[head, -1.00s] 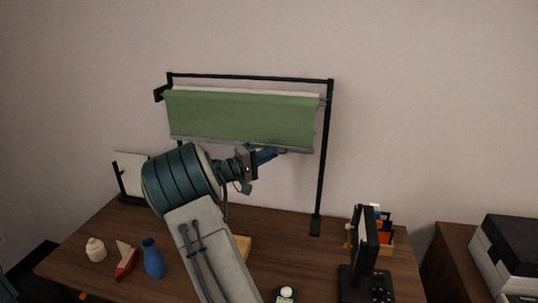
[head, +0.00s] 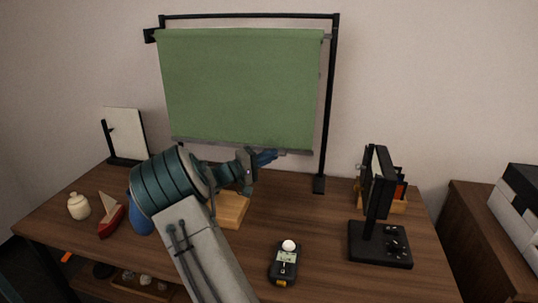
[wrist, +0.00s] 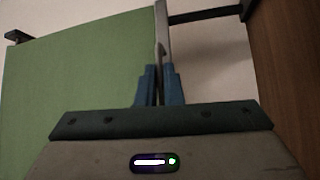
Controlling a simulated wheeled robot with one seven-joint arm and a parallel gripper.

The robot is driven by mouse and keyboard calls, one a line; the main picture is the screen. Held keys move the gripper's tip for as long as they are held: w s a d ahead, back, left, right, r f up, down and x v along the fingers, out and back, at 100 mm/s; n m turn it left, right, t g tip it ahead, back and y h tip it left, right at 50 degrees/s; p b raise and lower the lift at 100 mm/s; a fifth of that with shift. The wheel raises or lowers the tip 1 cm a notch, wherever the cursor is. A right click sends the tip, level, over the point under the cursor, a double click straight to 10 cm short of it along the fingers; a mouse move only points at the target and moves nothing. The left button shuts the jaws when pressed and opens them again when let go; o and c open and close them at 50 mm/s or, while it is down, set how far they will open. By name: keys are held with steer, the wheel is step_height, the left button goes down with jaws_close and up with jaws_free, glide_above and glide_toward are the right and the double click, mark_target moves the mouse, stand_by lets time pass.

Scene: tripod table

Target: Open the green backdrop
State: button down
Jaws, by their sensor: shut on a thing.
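The green backdrop (head: 240,85) hangs from a black frame (head: 330,90) at the back of the table (head: 335,235) in the head view. Its cloth reaches well down the frame, with a grey bar (head: 290,151) along its lower edge. The cloth also fills the left of the wrist view (wrist: 60,75). My gripper (head: 272,156) is at the lower edge, right of the middle. In the wrist view its blue fingers (wrist: 159,75) are closed around a thin grey piece at the bar. The exact grip point is partly hidden by the fingers.
A black stand (head: 380,245) with an upright panel is at the right. A handheld meter (head: 284,263) lies in front. A wooden block (head: 230,211) is under my arm. A jar (head: 78,206), a toy boat (head: 112,217) and a blue vase (head: 140,215) stand left.

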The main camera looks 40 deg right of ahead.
steer(key=shift+f+b, duration=0.65)
steer(key=shift+f, duration=0.7)
steer(key=c, duration=1.6)
jaws_free()
steer(key=shift+o, duration=0.2)
steer(key=a, duration=0.4)
steer(key=a+f, duration=0.1)
steer(key=a, duration=0.4)
steer(key=w+a+p, duration=0.1)
steer(key=a, duration=0.3)
steer(key=shift+w+a+f, duration=0.1)
steer(key=shift+a+f, duration=0.2)
steer(key=shift+a, duration=0.1)
